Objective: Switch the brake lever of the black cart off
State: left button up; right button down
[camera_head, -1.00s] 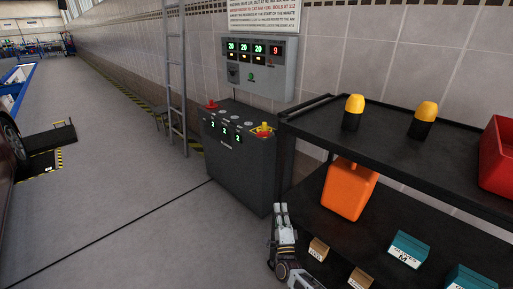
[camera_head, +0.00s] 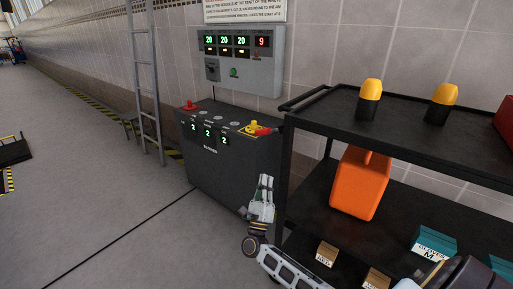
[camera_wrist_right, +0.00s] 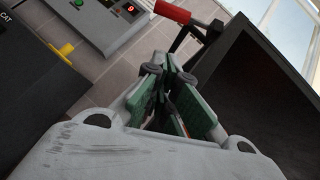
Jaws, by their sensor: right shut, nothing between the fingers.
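The black cart (camera_head: 330,118) is a shelf trolley at the right of the head view. A red-gripped lever (camera_wrist_right: 172,12) on a black shaft shows beyond my fingertips in the wrist view, near the cart's dark panel (camera_wrist_right: 265,85). In the head view the red grip (camera_head: 264,132) sticks out at the cart's left end, in front of the console. My right gripper (camera_head: 265,180) points up beside the cart's left post, below the red grip and apart from it. Its fingers (camera_wrist_right: 174,72) are shut and empty. My left gripper is not in view.
A dark console (camera_head: 225,165) with red and yellow knobs stands left of the cart. A display box (camera_head: 240,60) hangs above it. The cart holds two yellow-topped items (camera_head: 370,98), an orange canister (camera_head: 358,183) and small boxes.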

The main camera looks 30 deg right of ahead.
aim_at(270, 131)
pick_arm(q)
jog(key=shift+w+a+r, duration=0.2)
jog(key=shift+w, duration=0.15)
pick_arm(e)
jog(key=shift+w+r+m+g+h, duration=0.25)
jog(key=shift+m+g+h, duration=0.15)
jog(key=shift+m+h, duration=0.2)
jog(key=shift+w, duration=0.1)
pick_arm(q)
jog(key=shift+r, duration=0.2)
pick_arm(e)
jog(key=a+r+x, duration=0.1)
jog(key=a+x, duration=0.1)
jog(key=x, duration=1)
jog(key=shift+w+r, duration=0.15)
jog(key=shift+r, duration=0.45)
pick_arm(q)
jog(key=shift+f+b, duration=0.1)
jog(key=shift+b, duration=0.2)
pick_arm(e)
jog(key=shift+d, duration=0.1)
pick_arm(q)
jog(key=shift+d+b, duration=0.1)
jog(key=shift+b, duration=0.2)
pick_arm(e)
jog(key=shift+w+m, duration=0.1)
jog(key=shift+m, duration=0.2)
